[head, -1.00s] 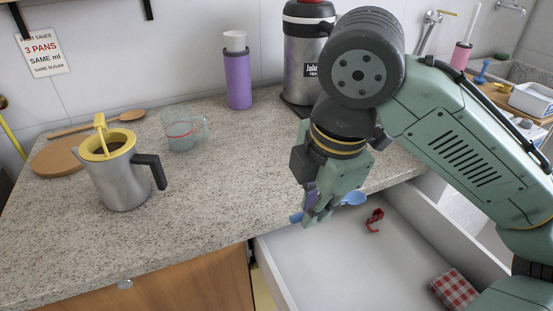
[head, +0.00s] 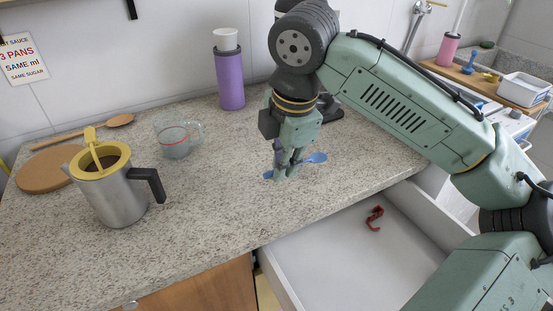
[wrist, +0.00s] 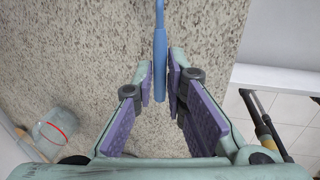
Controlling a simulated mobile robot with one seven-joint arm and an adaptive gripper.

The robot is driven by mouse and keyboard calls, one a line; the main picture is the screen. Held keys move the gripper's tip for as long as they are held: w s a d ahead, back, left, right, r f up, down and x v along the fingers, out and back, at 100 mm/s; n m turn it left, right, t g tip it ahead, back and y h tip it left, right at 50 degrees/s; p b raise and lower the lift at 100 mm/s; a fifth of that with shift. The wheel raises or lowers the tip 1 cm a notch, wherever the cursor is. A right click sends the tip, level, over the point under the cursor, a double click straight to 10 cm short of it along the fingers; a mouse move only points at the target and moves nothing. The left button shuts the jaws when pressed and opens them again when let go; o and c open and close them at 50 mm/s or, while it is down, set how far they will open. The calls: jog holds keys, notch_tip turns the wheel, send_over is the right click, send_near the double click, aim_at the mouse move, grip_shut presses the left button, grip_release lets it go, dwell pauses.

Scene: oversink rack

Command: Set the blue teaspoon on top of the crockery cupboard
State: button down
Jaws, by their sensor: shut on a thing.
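The blue teaspoon (head: 316,158) is in my gripper (head: 283,174), over the speckled stone counter. Its bowl sticks out to the right of the fingers and its handle end to the left. In the wrist view the blue teaspoon (wrist: 160,52) runs lengthwise between the purple pads of my gripper (wrist: 161,78). The gripper is shut on it. I cannot tell how high the spoon is above the counter. I cannot identify the crockery cupboard by name; a wooden cabinet front (head: 205,290) shows below the counter.
The counter (head: 190,235) holds a steel jug (head: 118,195), a glass measuring cup (head: 178,138), a purple bottle (head: 229,78), a wooden board (head: 47,172) and a wooden spoon (head: 80,131). The open drawer (head: 330,270) contains a red item (head: 374,218). Bare counter lies left of my gripper.

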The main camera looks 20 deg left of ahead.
jog(key=shift+w+a, duration=0.8)
jog(key=shift+w, duration=0.35)
jog(key=shift+w+a+p, duration=0.35)
jog(key=shift+w, duration=0.1)
notch_tip(320, 180, down, 3)
jog(key=shift+d, duration=0.1)
jog(key=shift+s+f, duration=0.1)
jog(key=shift+f, duration=0.3)
jog(key=shift+f, duration=0.1)
jog(key=c, duration=1.6)
grip_release()
jog(key=shift+f, duration=0.1)
jog(key=r, duration=0.4)
jog(key=s+d+r, duration=0.1)
jog(key=r, duration=0.7)
jog(key=shift+s+d+r, duration=0.1)
jog(key=shift+s+d, duration=0.25)
